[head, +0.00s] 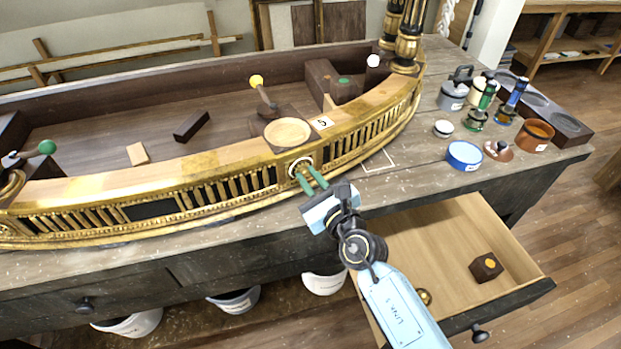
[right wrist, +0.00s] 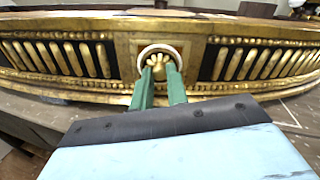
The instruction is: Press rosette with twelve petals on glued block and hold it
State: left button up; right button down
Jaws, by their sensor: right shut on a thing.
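The gilt console front (head: 190,192) curves across the bench. Its gold block (right wrist: 192,50) sits between two fluted panels in the right wrist view. A gold rosette (right wrist: 158,60) lies at this block, inside a white ring; the ring also shows in the head view (head: 293,161). My right gripper (right wrist: 158,76) is shut on the rosette with its green fingers, right in front of the block. The petals are partly hidden by the fingers, and I cannot count them. Whether the rosette's back touches the block is hidden. My left gripper is not in view.
A blue-rimmed pot (head: 464,155), a copper pot (head: 535,135) and several other containers stand at right on the bench. A round pale disc (head: 287,132) sits above the gold block.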

dwell(0.4)
jog(key=c, duration=1.3)
grip_release()
jog(key=shift+o, duration=0.5)
jog(key=o, duration=0.4)
jog(key=shift+p+v, duration=0.55)
jog(key=shift+v, duration=0.85)
jog(key=shift+p+v, duration=0.55)
jog(key=shift+v, duration=2.05)
